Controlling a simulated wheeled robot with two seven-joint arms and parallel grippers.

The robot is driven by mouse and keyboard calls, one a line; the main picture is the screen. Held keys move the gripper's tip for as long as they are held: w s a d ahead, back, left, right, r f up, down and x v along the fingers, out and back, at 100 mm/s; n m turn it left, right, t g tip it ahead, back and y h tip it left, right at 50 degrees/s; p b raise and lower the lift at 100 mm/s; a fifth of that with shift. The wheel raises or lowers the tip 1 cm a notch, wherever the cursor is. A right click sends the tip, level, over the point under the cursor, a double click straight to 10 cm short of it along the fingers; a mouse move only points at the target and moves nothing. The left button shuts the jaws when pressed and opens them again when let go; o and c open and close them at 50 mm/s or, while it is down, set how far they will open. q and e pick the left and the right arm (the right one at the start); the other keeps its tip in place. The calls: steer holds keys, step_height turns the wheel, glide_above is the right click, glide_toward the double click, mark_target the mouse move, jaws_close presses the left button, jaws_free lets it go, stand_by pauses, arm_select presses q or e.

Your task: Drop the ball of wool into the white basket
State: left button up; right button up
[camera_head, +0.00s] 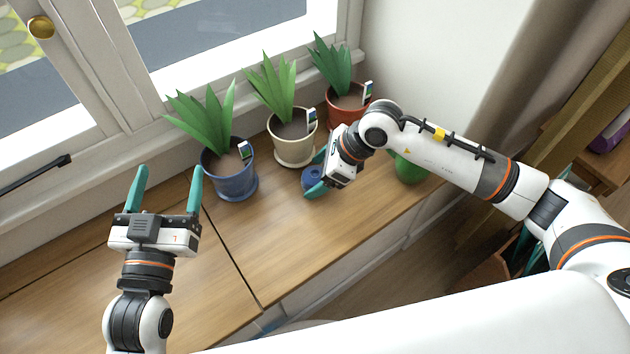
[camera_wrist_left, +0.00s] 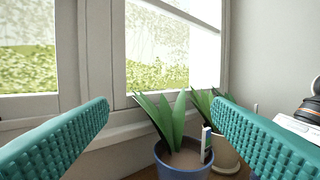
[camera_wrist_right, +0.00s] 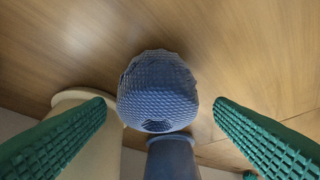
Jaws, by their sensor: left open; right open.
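The ball of wool (camera_head: 311,177) is blue and rests on the wooden sill top, in front of the cream pot. In the right wrist view the knitted blue ball (camera_wrist_right: 158,90) sits between the two teal fingers, with a gap on each side. My right gripper (camera_head: 317,174) is open around it and partly hides it in the head view. My left gripper (camera_head: 168,185) is open and empty, above the sill at the left. I cannot make out the white basket for certain in any view.
Potted plants stand along the window: a blue pot (camera_head: 230,180), a cream pot (camera_head: 293,146) and a red pot (camera_head: 343,112). A green object (camera_head: 408,170) is partly hidden behind my right arm. The sill (camera_head: 270,245) is clear towards its front edge.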

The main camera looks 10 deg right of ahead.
mark_target(316, 174)
steer(key=x, duration=0.3)
steer(key=shift+w+f+b, duration=0.15)
steer(key=shift+f+b, duration=0.05)
steer(key=shift+b, duration=0.2)
arm_select(q)
steer(key=r+t, duration=0.1)
steer(key=r, duration=0.1)
steer(key=s+r+t+h, duration=0.1)
steer(key=t, duration=0.1)
steer(key=shift+d+r, duration=0.2)
steer(key=shift+r, duration=0.2)
arm_select(e)
steer(key=c, duration=1.1)
arm_select(q)
steer(key=shift+w, duration=0.1)
arm_select(e)
steer(key=shift+r, duration=0.2)
